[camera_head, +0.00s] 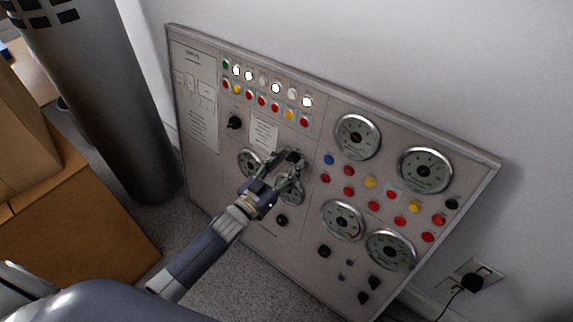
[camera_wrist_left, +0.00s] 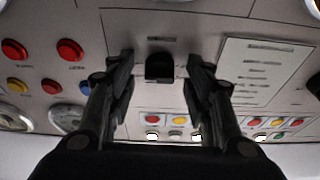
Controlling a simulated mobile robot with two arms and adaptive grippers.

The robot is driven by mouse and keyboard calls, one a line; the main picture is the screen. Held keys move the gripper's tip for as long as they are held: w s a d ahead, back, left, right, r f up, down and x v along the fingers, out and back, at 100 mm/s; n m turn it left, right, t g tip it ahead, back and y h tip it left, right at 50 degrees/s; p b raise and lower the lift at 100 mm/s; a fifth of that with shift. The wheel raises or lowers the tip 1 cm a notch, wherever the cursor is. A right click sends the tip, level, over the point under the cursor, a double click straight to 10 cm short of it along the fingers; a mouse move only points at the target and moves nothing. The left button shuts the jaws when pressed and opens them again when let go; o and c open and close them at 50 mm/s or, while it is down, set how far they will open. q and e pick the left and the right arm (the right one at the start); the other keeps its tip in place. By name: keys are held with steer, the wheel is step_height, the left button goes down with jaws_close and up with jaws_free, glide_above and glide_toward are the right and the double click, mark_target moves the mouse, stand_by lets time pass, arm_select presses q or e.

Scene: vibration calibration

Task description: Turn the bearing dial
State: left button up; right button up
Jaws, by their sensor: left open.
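A grey control panel (camera_head: 215,170) leans against the wall, with round gauges, buttons and black knobs. My left gripper (camera_head: 286,162) is open at the panel's middle, in front of a black knob (camera_head: 293,155). In the left wrist view, the panel appears upside down. There, the two fingers of my left gripper (camera_wrist_left: 160,66) stand on either side of a black knob (camera_wrist_left: 159,69), with a gap on each side. The labels are too small to read, so I cannot tell which control is named bearing. My right gripper is not in view.
A gauge (camera_head: 250,163) and another black knob (camera_head: 235,122) lie left of my gripper. Red, yellow and white buttons (camera_head: 275,88) sit above. A cardboard box (camera_head: 75,235) and a dark cylinder (camera_head: 100,95) stand at the left. A wall socket (camera_head: 481,272) is at the right.

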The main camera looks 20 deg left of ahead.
arm_select(q)
steer(key=r+v, duration=0.1)
steer(key=v, duration=1.1)
steer(key=shift+f, duration=0.45)
steer(key=shift+f, duration=0.1)
